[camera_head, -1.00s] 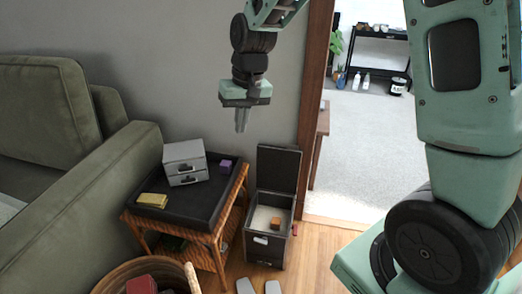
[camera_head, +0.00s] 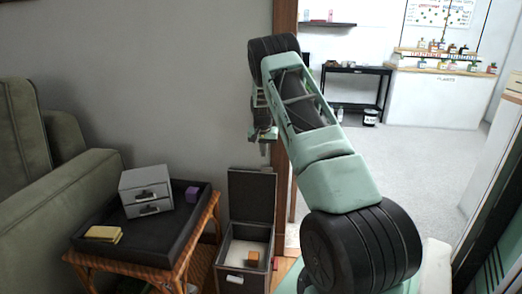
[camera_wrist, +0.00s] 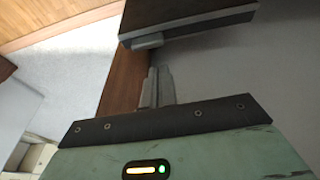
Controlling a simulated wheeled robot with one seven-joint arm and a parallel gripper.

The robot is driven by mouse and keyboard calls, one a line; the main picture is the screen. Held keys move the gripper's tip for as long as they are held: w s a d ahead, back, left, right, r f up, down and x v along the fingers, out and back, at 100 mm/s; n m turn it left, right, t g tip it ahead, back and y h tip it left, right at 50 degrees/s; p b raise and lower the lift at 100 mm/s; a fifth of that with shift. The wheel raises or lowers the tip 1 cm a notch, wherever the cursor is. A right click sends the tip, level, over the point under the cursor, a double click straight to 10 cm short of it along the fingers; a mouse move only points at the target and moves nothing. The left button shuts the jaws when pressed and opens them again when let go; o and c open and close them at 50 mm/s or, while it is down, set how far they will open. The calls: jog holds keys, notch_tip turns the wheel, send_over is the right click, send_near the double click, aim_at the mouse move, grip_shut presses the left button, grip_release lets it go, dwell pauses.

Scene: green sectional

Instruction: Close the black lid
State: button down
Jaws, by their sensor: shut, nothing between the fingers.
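The black lid (camera_head: 251,196) stands upright and open at the back of a dark box (camera_head: 229,248) in the head view. The box's pale inside shows, with a small orange-brown block (camera_head: 252,259) in it. My gripper (camera_head: 264,152) is shut and empty, pointing down just above the lid's upper right edge in the picture; I cannot tell if it touches. In the wrist view my closed fingers (camera_wrist: 157,88) show below a dark panel (camera_wrist: 188,20) with a grey tab, which looks like the lid.
A wicker table (camera_head: 202,226) left of the box bears a black tray with a grey drawer unit (camera_head: 146,191), a yellow item (camera_head: 103,234) and a purple block (camera_head: 192,193). A green sofa (camera_head: 70,220) stands at the left. A brown door frame (camera_head: 282,190) rises right of the box.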

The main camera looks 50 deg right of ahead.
jog(key=b+x, duration=0.1)
jog(key=x, duration=0.4)
jog(key=shift+f, duration=0.15)
